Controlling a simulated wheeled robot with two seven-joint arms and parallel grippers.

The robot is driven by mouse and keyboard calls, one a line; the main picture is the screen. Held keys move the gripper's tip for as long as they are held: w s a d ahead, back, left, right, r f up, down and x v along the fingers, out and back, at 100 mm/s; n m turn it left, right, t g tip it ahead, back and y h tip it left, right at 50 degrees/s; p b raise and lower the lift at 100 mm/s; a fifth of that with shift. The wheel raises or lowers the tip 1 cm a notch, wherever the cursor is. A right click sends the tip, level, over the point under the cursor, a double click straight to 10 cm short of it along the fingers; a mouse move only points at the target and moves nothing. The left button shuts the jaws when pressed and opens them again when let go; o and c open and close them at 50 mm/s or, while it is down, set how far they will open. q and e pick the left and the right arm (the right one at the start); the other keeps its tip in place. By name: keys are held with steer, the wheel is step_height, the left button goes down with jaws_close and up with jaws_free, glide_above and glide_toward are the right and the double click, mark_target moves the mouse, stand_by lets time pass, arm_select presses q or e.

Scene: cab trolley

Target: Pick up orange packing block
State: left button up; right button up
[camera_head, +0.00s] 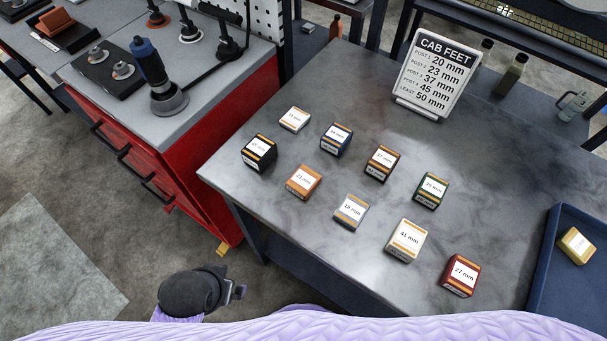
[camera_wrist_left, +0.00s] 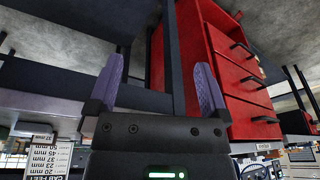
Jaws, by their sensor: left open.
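The orange packing block (camera_head: 303,182) sits on the grey table in the head view, in the left part of the group of blocks. Its top has a white label that seems to read 23 mm. My left gripper (camera_head: 238,292) is low at the table's near left side, off the table and well apart from the orange block. In the left wrist view my left gripper (camera_wrist_left: 157,85) is open and empty, its two purple fingers apart. The orange block does not show in that view. My right gripper is not in view.
Close around stand a black block (camera_head: 259,153), a white block (camera_head: 294,119), a blue block (camera_head: 336,139) and a silver block (camera_head: 350,211). A CAB FEET sign (camera_head: 437,75) stands at the back. A red cabinet (camera_head: 205,150) is left; a blue tray (camera_head: 540,262) is right.

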mark_target(303, 181)
arm_select(q)
steer(key=w+a+r+m+t+y+p, duration=0.1)
steer(key=w+a+r+m+t+y, duration=0.25)
steer(key=w+r+m+t, duration=1.15)
steer(key=d+r+m+h, duration=0.2)
steer(key=d+m+h, duration=0.5)
steer(key=m, duration=0.5)
steer(key=d+f+m+g+h, duration=0.1)
steer(key=d+f+m+g, duration=0.1)
steer(key=f+m, duration=0.1)
steer(key=s+d+f+m+g+h, duration=0.1)
steer(key=d+f+m+g+h, duration=0.1)
steer(key=m, duration=0.4)
steer(key=s+d+f+m+g+h, duration=0.1)
steer(key=f+m+g+h, duration=0.1)
steer(key=m, duration=0.3)
steer(key=shift+d+f+g, duration=0.4)
steer(key=shift+f, duration=0.4)
steer(key=shift+m, duration=0.3)
steer(key=b+x, duration=0.1)
steer(key=x, duration=0.2)
steer(key=f+b+x, duration=0.1)
steer(key=x, duration=0.2)
steer(key=b+x, duration=0.1)
steer(key=x, duration=0.3)
steer(key=shift+s+f+b, duration=0.15)
steer(key=shift+s+b, duration=0.2)
steer(key=shift+s, duration=0.1)
steer(key=c, duration=1.1)
